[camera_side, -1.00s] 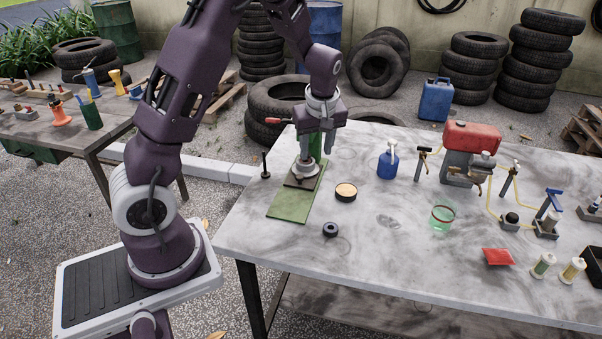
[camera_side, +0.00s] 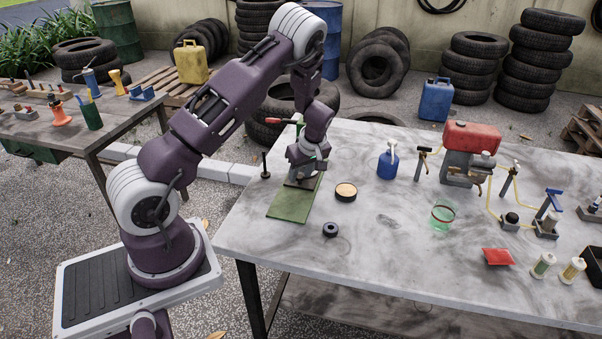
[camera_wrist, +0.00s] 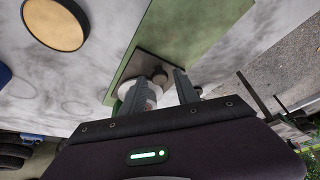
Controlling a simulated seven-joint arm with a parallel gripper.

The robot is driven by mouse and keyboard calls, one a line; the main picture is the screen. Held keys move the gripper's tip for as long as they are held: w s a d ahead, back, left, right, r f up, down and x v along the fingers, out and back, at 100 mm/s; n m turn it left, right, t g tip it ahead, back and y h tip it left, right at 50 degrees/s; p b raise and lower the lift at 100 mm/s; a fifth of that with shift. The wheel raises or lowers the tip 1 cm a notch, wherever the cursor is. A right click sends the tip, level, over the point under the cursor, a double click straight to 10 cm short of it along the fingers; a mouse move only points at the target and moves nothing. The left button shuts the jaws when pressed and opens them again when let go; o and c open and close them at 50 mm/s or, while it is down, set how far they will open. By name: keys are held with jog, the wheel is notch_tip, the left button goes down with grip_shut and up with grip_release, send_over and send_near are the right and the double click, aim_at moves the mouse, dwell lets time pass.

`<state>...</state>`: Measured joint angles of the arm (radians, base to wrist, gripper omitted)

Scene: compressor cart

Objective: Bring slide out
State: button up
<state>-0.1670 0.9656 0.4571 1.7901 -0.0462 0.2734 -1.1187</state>
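A green plate (camera_side: 290,205) lies at the left end of the marble-topped table and bears a small press-like device with a red-tipped handle (camera_side: 273,121). A dark flat piece (camera_side: 301,182) sits low on it; I take this to be the slide. In the wrist view a grey-brown metal piece (camera_wrist: 150,62) with a small round knob (camera_wrist: 160,75) lies on the green plate. My gripper (camera_wrist: 160,82) is open, its fingers apart, with the knob between or just beyond the tips; contact is unclear. In the side view my gripper (camera_side: 303,166) is tilted low at the device and hides much of it.
A tan-topped round tin (camera_side: 346,191) and a black ring (camera_side: 330,230) lie right of the plate. A dark upright peg (camera_side: 265,165) stands to its left. A blue bottle (camera_side: 388,163) and a red-tanked compressor (camera_side: 470,140) stand farther right. The table's front middle is clear.

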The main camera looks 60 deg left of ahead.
grip_shut()
dwell(1.2)
